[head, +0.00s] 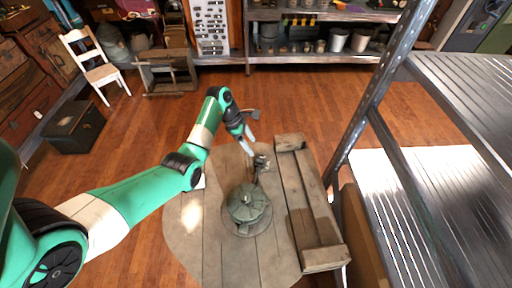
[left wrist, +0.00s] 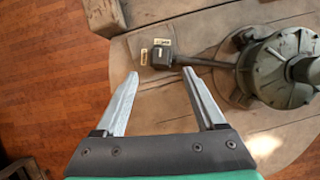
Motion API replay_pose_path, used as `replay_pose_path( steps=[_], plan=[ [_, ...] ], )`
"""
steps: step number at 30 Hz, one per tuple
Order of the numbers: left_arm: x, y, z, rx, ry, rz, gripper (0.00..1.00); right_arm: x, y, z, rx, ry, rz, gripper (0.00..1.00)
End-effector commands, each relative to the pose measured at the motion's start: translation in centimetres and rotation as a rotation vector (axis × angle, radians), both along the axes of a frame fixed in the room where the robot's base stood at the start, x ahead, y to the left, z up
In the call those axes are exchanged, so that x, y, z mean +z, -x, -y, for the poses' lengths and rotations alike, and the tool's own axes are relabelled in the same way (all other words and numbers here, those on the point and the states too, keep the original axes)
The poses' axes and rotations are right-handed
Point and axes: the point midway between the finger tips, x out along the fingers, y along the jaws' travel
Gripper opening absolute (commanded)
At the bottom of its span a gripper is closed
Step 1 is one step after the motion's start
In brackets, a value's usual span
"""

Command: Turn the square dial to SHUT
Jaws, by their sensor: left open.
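The square dial is a small dark block (left wrist: 160,54) with pale labels, at the end of a rod from a green-grey round valve body (left wrist: 280,68). In the head view the valve body (head: 246,203) stands on a round wooden table, with the dial (head: 261,162) at its far side. My left gripper (head: 251,140) is near the dial, at its far side. In the left wrist view the gripper (left wrist: 160,73) is open and empty, its fingertips short of the dial and apart from it. I cannot read the labels. My right gripper is not in view.
The wooden table top (head: 212,245) is mostly bare. A long wooden crate (head: 307,205) lies along its right side. A metal shelf rack (head: 370,100) stands further right. A white chair (head: 92,62) and a small wooden frame (head: 168,75) stand on the floor behind.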

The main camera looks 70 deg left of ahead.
Motion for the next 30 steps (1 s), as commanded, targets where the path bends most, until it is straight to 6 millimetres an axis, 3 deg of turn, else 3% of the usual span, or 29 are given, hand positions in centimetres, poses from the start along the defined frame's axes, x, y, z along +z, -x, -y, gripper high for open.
replay_pose_path(
  steps=[1, 6, 25, 28, 30],
  plan=[
    [1.6, 0.4, -0.2, 0.001, -0.002, 0.002, 0.72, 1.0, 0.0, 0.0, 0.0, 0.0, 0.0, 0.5],
    [3.3, 1.2, -0.6, 0.0, 0.0, 0.001, 0.72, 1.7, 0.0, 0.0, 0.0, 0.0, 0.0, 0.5],
    [3.5, 1.3, -0.6, -0.001, 0.0, 0.0, 0.72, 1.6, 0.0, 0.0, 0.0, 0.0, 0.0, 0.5],
    [3.6, 0.4, 0.6, -0.031, 0.0, 0.0, 0.72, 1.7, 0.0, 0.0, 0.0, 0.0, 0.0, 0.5],
    [3.9, -1.4, 2.8, -0.09, -0.002, 0.002, 0.72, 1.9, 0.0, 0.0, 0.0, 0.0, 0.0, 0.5]
  ],
)
